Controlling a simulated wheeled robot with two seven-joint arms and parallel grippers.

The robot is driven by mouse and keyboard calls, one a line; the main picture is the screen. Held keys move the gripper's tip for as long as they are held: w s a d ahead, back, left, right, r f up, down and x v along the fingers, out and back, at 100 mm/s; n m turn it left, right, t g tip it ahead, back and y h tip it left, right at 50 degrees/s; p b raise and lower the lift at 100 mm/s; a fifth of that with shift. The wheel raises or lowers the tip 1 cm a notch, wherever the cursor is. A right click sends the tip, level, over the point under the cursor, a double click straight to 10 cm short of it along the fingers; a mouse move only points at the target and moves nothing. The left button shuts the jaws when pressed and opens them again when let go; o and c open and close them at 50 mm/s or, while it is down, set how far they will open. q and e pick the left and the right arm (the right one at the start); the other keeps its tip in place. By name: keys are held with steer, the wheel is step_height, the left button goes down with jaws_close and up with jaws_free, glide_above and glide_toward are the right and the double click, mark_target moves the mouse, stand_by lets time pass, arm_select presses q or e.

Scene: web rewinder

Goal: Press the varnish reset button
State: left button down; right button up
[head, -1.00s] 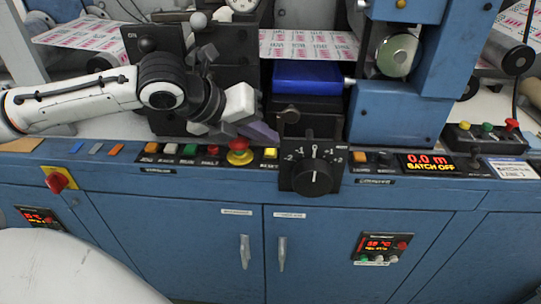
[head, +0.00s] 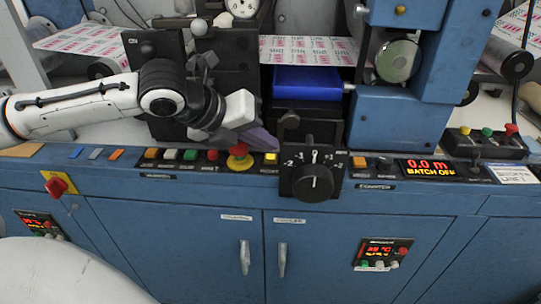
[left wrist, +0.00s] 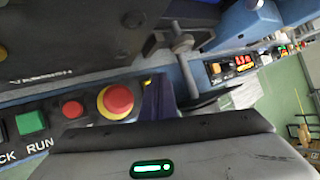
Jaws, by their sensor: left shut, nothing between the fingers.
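The yellow reset button (head: 271,157) sits on the blue ledge at the right end of the varnish button row, just right of the red mushroom stop button (head: 239,157) with its yellow ring. My left gripper (head: 264,140) is shut and empty, its purple fingers just above and behind the reset button in the head view. I cannot tell whether they touch it. In the left wrist view the purple fingers (left wrist: 158,98) stand right of the mushroom button (left wrist: 116,98) and hide most of the reset button; only a yellow sliver shows. My right gripper is not in view.
Green (head: 190,155) and red (head: 212,155) buttons lie left of the mushroom button. A black selector knob (head: 313,182) juts out just right of the reset button. A blue block (head: 307,81) and dark machine housings stand behind.

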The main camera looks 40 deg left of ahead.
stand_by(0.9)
arm_select(q)
steer(key=shift+f, duration=0.1)
steer(key=shift+f, duration=0.3)
steer(key=shift+f, duration=0.1)
stand_by(0.3)
steer(key=shift+f, duration=0.5)
stand_by(0.5)
steer(key=shift+r+p, duration=0.1)
steer(key=shift+p, duration=0.2)
steer(key=shift+r+p, duration=0.9)
steer(key=shift+p, duration=0.4)
